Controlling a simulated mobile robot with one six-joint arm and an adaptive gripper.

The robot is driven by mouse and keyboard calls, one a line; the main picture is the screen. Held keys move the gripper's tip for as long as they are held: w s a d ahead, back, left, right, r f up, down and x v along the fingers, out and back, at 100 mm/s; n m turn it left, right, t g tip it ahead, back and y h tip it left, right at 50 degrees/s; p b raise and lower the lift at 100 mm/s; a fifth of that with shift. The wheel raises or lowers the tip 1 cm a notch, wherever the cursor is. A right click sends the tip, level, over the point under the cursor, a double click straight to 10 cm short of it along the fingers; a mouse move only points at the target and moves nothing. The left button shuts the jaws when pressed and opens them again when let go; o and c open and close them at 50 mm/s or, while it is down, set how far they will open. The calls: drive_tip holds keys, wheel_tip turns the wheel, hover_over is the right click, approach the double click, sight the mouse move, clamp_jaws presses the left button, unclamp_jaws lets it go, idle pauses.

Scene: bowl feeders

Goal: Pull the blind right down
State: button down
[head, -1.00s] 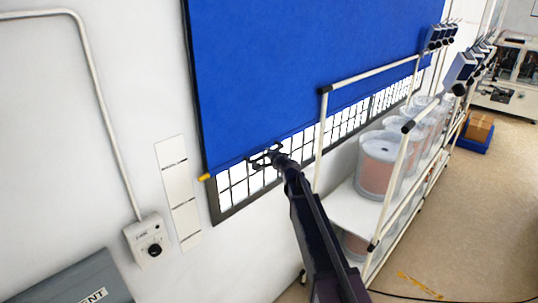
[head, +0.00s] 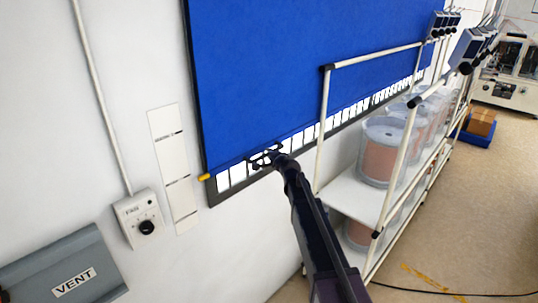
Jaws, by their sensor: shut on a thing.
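The blue blind (head: 290,70) hangs over a dark-framed window and covers most of it. Only a narrow strip of bright panes (head: 230,179) shows under its lower edge. A yellow tip (head: 204,177) sticks out at the left end of the bottom bar. My gripper (head: 262,160) is at the blind's lower edge, left of its middle, and is shut on the bottom bar. The fingers are dark and small, so their exact contact is hard to see. My dark arm reaches up to it from the bottom of the head view.
A white-framed rack (head: 350,197) with clear bowls (head: 388,150) stands right of my arm, close to the window. A marked strip (head: 172,165), a dial box (head: 139,217) and a grey VENT panel (head: 65,270) are on the left wall. Open floor lies at right.

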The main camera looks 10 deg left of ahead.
wheel_tip(320, 180, down, 17)
drive_tip(key=b, duration=1.6)
drive_tip(key=shift+s, duration=0.15)
drive_tip(key=c, duration=1.1)
unclamp_jaws()
drive_tip(key=shift+s, duration=0.1)
drive_tip(key=o, duration=0.5)
drive_tip(key=shift+w+f, duration=0.15)
drive_tip(key=shift+w, duration=0.1)
drive_tip(key=shift+s, duration=0.1)
drive_tip(key=shift+r, duration=0.2)
wheel_tip(320, 180, up, 28)
drive_tip(key=p, duration=2.7)
drive_tip(key=shift+f+p, duration=0.25)
drive_tip(key=shift+p, duration=0.15)
drive_tip(key=p+v, duration=0.1)
drive_tip(key=v, duration=0.7)
drive_tip(key=shift+s+d, duration=0.2)
drive_tip(key=shift+s, duration=0.05)
